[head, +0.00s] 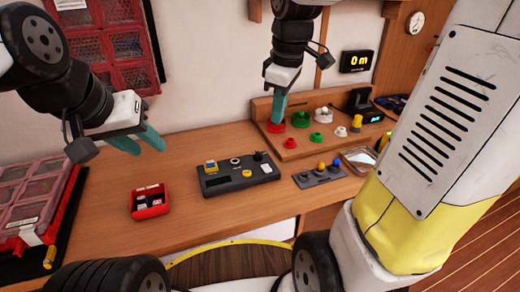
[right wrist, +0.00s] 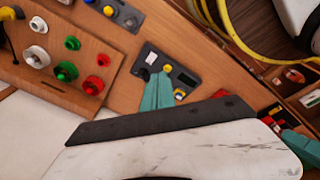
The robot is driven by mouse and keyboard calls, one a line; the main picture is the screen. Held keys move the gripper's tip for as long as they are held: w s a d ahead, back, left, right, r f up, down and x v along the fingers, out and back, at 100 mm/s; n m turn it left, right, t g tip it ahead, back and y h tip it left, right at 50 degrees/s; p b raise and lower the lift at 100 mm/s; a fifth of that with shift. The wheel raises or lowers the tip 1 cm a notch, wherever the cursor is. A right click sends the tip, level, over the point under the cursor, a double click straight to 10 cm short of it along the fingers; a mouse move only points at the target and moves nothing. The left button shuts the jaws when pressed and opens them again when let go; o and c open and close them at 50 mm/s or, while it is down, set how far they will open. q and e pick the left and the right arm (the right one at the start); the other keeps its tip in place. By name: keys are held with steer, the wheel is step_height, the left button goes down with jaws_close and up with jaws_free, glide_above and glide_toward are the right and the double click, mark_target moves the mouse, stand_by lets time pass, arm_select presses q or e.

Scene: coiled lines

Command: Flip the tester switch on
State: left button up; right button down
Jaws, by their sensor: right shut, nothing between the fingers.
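The tester is probably the dark panel box (head: 225,181) on the middle of the bench. It carries a yellow block at its left, a grey ring, a yellow round part, a black upright part (head: 258,156) and a white square part (head: 266,169). I cannot tell which is the switch or how it is set. The box also shows in the right wrist view (right wrist: 190,78), partly behind my fingers. My right gripper (head: 277,118) is shut and empty, raised above the box in front of the peg board. My left gripper (head: 153,140) hangs at the left, apart from everything; its finger gap is unclear.
A red bin (head: 151,211) with small parts stands left of the box. A grey strip with coloured knobs (head: 320,177) lies to its right. Behind is a wooden board (head: 316,143) with red, green and white spools. Red drawer cases (head: 33,205) stand far left.

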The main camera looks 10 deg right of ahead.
mark_target(268, 170)
steer(key=w+a+f+n+g, duration=0.1)
steer(key=w+f+n+g, duration=0.2)
steer(key=w+f+n, duration=0.3)
steer(key=shift+w+f+n+h, duration=0.3)
steer(key=shift+w+n+h, duration=0.1)
steer(key=shift+w+n, duration=0.9)
steer(key=shift+a, duration=0.1)
steer(key=f, duration=0.4)
steer(key=s+f, duration=0.1)
steer(key=f, duration=0.9)
steer(key=shift+s, duration=0.4)
steer(key=shift+d, duration=0.2)
steer(key=shift+s+f, duration=0.1)
steer(key=shift+f, duration=0.05)
